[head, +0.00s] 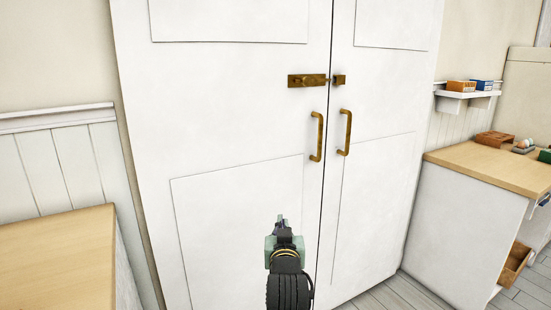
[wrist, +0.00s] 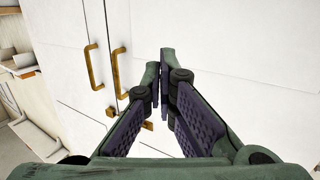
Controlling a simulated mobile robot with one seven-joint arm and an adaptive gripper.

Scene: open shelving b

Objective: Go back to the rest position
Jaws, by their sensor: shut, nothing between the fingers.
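My gripper (head: 281,222) is in front of the left door of a tall white cabinet (head: 230,130), below the door handles. In the wrist view my gripper (wrist: 163,75) shows its two fingers with the tips together and nothing held. The cabinet has two brass handles, a left one (head: 317,137) and a right one (head: 345,132). A brass bolt latch (head: 306,80) sits above them across the seam. Both doors look closed. I cannot tell how far the fingertips are from the door.
A wooden-topped counter (head: 60,255) stands at the left. A small wall shelf (head: 467,95) holds an orange box (head: 461,86) and a blue box (head: 481,85).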

